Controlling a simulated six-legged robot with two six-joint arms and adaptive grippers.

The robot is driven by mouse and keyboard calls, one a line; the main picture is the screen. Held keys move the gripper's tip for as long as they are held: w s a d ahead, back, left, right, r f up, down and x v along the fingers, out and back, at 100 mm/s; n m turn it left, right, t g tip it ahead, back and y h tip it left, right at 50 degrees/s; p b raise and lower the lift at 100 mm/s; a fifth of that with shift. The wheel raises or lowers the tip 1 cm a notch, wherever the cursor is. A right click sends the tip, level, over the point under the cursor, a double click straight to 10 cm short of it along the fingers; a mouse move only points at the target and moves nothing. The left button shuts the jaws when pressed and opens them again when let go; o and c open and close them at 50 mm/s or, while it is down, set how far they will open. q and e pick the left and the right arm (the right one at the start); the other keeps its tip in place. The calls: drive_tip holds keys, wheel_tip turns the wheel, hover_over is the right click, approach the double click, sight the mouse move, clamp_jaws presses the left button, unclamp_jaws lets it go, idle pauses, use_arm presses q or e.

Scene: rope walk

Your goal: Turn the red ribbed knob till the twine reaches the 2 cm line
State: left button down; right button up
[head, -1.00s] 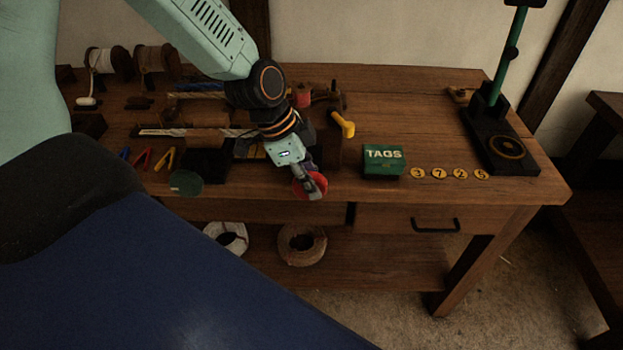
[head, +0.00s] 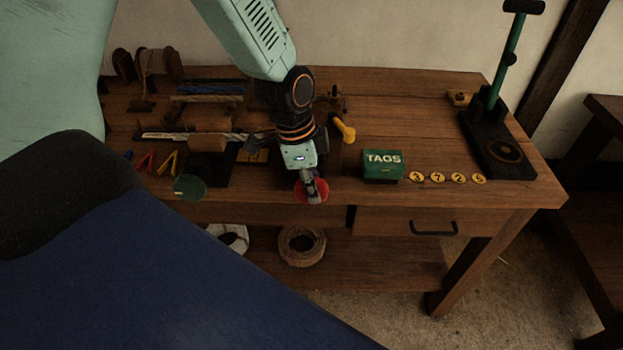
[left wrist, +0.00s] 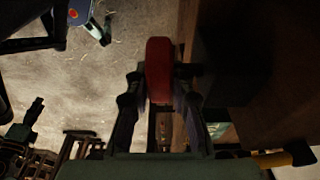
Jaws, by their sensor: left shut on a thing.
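The red knob (head: 310,190) is at the front edge of the workbench in the head view. My left gripper (head: 313,187) is at it, with its fingers on the knob. In the left wrist view the red knob (left wrist: 159,70) sits between the two fingers of my left gripper (left wrist: 160,100), which is shut on it. The knob's ribs are too dark to make out. A light twine or rope (head: 168,136) runs along the bench at the left of my arm. The 2 cm line cannot be made out. My right gripper is not in view.
A yellow-handled crank (head: 343,130) stands just right of my left wrist. A green TAGS box (head: 382,165) and several yellow number discs (head: 437,177) lie further right. A green-posted stand (head: 497,140) is at the right end. Bare bench lies behind the box.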

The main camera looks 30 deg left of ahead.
use_arm(q)
drive_tip(key=y+p, duration=0.1)
drive_tip(key=g+y+p, duration=0.1)
drive_tip(key=shift+w+d+r+g+y+p, duration=0.15)
drive_tip(key=shift+w+d+g+y+p, duration=0.05)
drive_tip(key=shift+g+y+p, duration=0.1)
drive_tip(key=shift+d+g+y+p, duration=0.1)
drive_tip(key=shift+g+y+p, duration=0.35)
drive_tip(key=shift+y, duration=0.25)
drive_tip(key=shift+w+d+f+g+y, duration=0.15)
drive_tip(key=shift+f+g+y, duration=0.25)
drive_tip(key=shift+y, duration=0.4)
drive_tip(key=shift+f+g+y, duration=0.15)
drive_tip(key=shift+g+y, duration=0.4)
drive_tip(key=shift+y, duration=0.25)
drive_tip(key=shift+w+f+y+b, duration=0.1)
drive_tip(key=shift+y+b, duration=0.2)
drive_tip(key=shift+b, duration=0.25)
drive_tip(key=g+y+b, duration=0.2)
drive_tip(key=y+b, duration=0.1)
drive_tip(key=b, duration=0.1)
drive_tip(key=f+g+y+b, duration=0.1)
drive_tip(key=g+y+b, duration=0.1)
drive_tip(key=b, duration=0.3)
drive_tip(key=shift+d+f+y, duration=0.1)
drive_tip(key=shift+d+y, duration=0.05)
drive_tip(key=shift+y, duration=0.45)
drive_tip(key=shift+g+y+b, duration=0.5)
drive_tip(key=shift+y+b, duration=0.3)
drive_tip(key=shift+b, duration=0.6)
